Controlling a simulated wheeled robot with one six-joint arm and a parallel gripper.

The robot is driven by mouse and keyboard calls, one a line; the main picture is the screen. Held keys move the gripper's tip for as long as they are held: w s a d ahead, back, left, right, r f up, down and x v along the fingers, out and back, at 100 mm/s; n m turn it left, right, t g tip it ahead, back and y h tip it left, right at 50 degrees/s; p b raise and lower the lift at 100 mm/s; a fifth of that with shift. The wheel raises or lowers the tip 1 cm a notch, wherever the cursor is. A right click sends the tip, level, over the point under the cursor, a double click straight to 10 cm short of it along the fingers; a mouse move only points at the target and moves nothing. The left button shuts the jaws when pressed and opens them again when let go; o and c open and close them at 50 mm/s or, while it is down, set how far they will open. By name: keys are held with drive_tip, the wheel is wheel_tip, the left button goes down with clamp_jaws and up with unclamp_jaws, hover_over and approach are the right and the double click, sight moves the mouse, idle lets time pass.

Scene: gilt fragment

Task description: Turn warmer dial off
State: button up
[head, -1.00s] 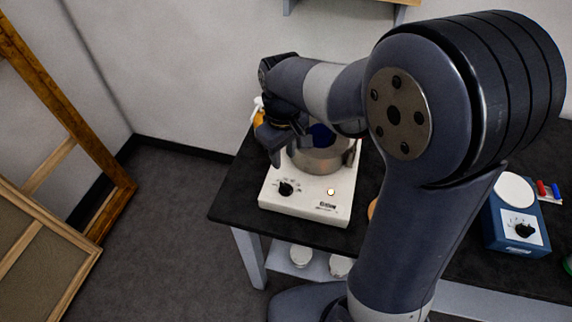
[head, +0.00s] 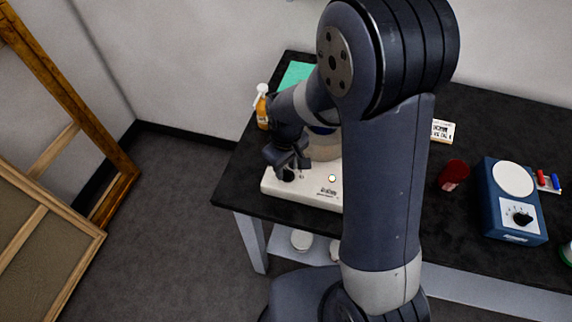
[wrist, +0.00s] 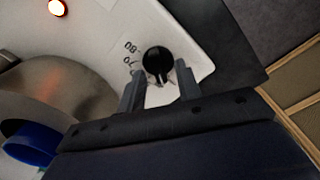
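The warmer (head: 310,189) is a white box at the left end of the black table, with a metal pot (wrist: 65,95) on top. Its black dial (wrist: 157,61) shows in the wrist view, with printed numbers beside it. A small indicator light (wrist: 57,8) on the warmer glows orange; it also shows in the head view (head: 332,178). My gripper (wrist: 160,82) is open, its two fingers on either side of the dial's near part. I cannot tell whether they touch it. In the head view my gripper (head: 288,172) covers most of the dial.
A blue device with a white round top (head: 497,200) stands to the right, near a dark red jar (head: 454,175). An orange bottle (head: 262,111) and green mat (head: 297,75) are behind the warmer. Wooden frames (head: 60,220) lean at the left.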

sight(285, 170)
drive_tip(key=shift+c, duration=0.3)
clamp_jaws()
drive_tip(key=shift+a+n+b, duration=0.1)
drive_tip(key=shift+n+b, duration=0.45)
drive_tip(key=shift+n, duration=1.05)
drive_tip(key=shift+o, duration=0.3)
unclamp_jaws()
drive_tip(key=shift+r, duration=0.1)
wheel_tip(285, 170, up, 11)
drive_tip(key=shift+b, duration=0.4)
drive_tip(key=shift+f, duration=0.25)
